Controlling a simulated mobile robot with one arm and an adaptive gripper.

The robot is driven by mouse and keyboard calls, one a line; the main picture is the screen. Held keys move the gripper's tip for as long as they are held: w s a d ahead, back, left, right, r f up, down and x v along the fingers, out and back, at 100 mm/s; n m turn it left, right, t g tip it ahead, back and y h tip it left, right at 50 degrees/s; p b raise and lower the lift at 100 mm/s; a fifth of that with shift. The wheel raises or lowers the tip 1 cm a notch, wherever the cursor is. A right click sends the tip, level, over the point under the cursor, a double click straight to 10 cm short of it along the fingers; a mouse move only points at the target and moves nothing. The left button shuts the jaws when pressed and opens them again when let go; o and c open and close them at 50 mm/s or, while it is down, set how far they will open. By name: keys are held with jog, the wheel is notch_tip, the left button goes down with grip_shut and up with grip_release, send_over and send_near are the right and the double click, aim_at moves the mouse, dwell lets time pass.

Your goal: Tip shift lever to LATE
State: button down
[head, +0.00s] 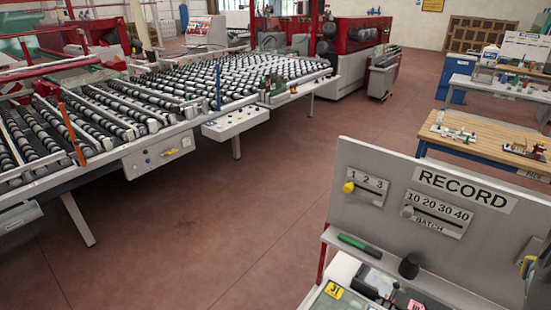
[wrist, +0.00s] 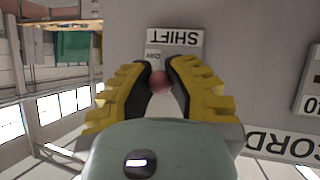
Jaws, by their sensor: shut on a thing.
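The shift lever's red ball knob (wrist: 161,82) shows in the wrist view, between the black-padded yellow fingers of my gripper (wrist: 160,72). The gripper is shut on the knob. The SHIFT label (wrist: 174,37) appears upside down just beyond the fingertips. A smaller marking beneath it, perhaps DAY, is hard to read. I see no LATE marking; the fingers and knob cover much of the lever's plate. In the head view, the grey RECORD panel (head: 350,225) stands at the lower right, and I cannot make out the shift lever there.
On the panel are a yellow-knobbed 1-2-3 selector (head: 348,187) and a grey-knobbed BATCH slider (head: 407,211). A green marker (head: 357,243) and a black knob-like object (head: 409,266) are below. A roller table (head: 160,110) stands left; open red floor (head: 200,220) lies between.

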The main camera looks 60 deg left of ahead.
jog(key=shift+w+a+r+n+g+h+b, duration=0.15)
jog(key=shift+r+g, duration=0.1)
jog(key=shift+g, duration=0.3)
jog(key=shift+d+r+n+g+h+b, duration=0.15)
jog(key=shift+r+g, duration=0.1)
jog(key=shift+g, duration=0.35)
jog(key=shift+w+a+r+g+b, duration=0.15)
jog(key=shift+r+g, duration=0.1)
jog(key=shift+g, duration=0.3)
jog(key=shift+s, duration=0.1)
jog(key=c, duration=0.8)
grip_release()
jog(key=shift+c, duration=0.2)
jog(key=shift+r, duration=0.1)
notch_tip(320, 180, up, 9)
jog(key=shift+f, duration=0.1)
jog(key=shift+r, duration=0.5)
